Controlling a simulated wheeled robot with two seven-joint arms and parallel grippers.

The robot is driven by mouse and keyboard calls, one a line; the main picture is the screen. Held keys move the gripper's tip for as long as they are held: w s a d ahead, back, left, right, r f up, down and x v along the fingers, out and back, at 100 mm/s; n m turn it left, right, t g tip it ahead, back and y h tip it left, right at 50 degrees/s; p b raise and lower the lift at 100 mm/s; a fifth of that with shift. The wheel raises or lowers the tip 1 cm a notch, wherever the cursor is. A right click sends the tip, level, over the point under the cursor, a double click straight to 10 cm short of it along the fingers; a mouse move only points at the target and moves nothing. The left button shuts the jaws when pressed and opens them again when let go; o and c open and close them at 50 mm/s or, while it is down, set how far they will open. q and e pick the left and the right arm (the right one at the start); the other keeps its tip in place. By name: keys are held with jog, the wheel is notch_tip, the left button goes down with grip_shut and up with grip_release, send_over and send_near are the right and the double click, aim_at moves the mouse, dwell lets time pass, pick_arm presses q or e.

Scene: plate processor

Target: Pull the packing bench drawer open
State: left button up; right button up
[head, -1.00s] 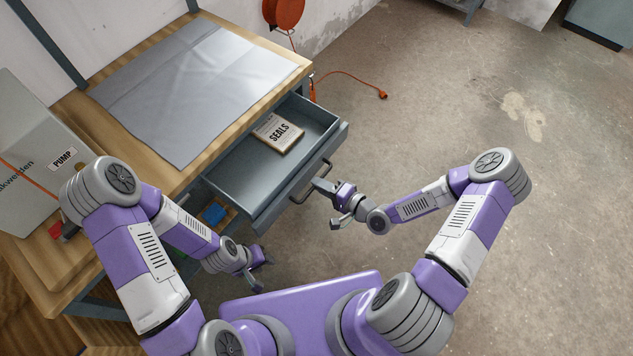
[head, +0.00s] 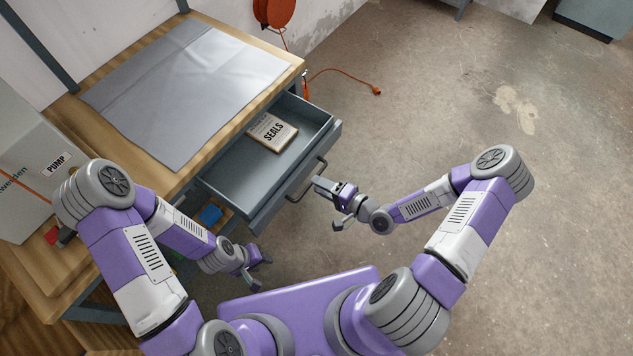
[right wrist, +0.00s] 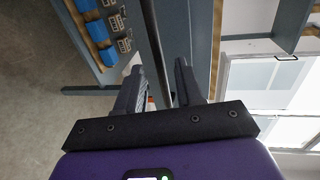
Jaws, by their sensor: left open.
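The packing bench drawer (head: 238,178) stands pulled well out of the bench, with a box marked SEALS (head: 270,133) inside. Its dark bar handle (head: 306,188) is on the front face. My right gripper (head: 327,204) is open just in front of the handle. In the right wrist view, a bar that looks like the handle (right wrist: 151,35) runs between the spread fingers (right wrist: 160,85), with space on both sides. I see no grip on it. My left gripper (head: 263,275) is open and empty, low beside the bench's front, away from the handle.
The bench top (head: 222,117) carries a grey mat (head: 185,90) and a box marked PUMP (head: 30,150). A blue item (head: 211,214) sits below the drawer. An orange cable (head: 345,74) lies beyond the bench. The floor at right is clear.

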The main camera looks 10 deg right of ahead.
jog(key=p+v, duration=0.1)
jog(key=v, duration=0.4)
jog(key=shift+s+d+r, duration=0.1)
jog(key=shift+s+d, duration=0.05)
jog(key=shift+s, duration=0.1)
jog(key=s+a+f+n+g+h+p, duration=0.3)
jog(key=s+a+f+n+g+h, duration=0.3)
jog(key=s+g, duration=0.4)
jog(key=shift+s+a+f+n+g, duration=0.25)
jog(key=shift+f+n+g, duration=0.25)
jog(key=shift+n+g, duration=0.15)
